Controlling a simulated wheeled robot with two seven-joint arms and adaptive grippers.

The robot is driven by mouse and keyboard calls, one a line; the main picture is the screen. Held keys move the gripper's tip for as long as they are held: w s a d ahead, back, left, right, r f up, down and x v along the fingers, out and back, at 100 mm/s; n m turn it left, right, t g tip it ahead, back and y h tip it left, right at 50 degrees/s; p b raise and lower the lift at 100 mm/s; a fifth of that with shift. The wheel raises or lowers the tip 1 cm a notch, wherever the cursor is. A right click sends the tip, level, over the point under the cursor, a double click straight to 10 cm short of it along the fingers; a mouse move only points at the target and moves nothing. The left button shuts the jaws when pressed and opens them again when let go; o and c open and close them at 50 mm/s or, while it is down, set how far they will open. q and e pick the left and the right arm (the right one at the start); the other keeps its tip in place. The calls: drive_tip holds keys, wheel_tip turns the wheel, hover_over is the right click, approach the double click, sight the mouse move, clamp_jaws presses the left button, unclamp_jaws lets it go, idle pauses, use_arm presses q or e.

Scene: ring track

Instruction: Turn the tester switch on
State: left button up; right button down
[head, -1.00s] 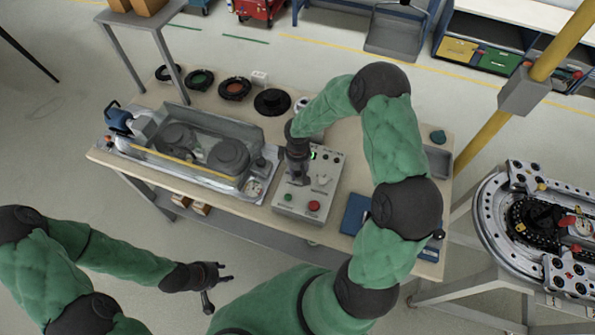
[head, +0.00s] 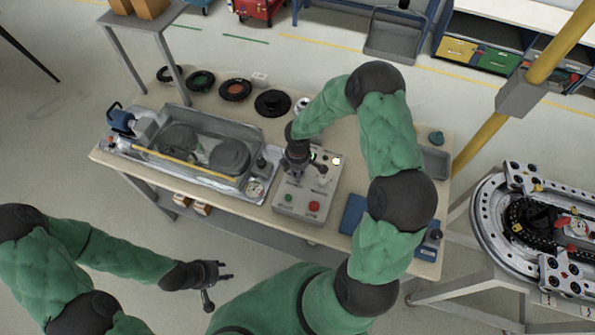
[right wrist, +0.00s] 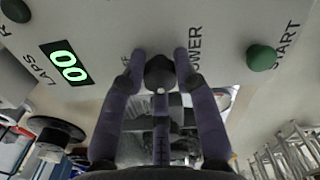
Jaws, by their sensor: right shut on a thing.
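The grey tester box (head: 297,207) sits on the bench, with a green button (head: 289,197), a red button (head: 314,205) and a bright pale lamp (head: 336,161). In the right wrist view, my right gripper (right wrist: 160,62) has its two fingers on either side of the dark power switch knob (right wrist: 160,73), shut on it beside the partly covered POWER label. In the head view my right gripper (head: 295,172) hides the switch. My left gripper (head: 228,271) is open and empty, in front of the bench.
A grey tray with round housings (head: 190,150) stands left of the tester. Several dark rings (head: 235,90) lie at the bench's back. A blue pad (head: 354,214) lies right of the tester. A yellow post (head: 480,135) and the ring track (head: 490,220) stand further right.

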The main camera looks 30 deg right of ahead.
drive_tip(key=shift+s+n, duration=0.1)
drive_tip(key=shift+n, duration=0.3)
drive_tip(key=c, duration=0.9)
unclamp_jaws()
drive_tip(key=shift+d, duration=0.1)
drive_tip(key=shift+r, duration=0.15)
drive_tip(key=shift+r, duration=0.35)
wheel_tip(320, 180, up, 11)
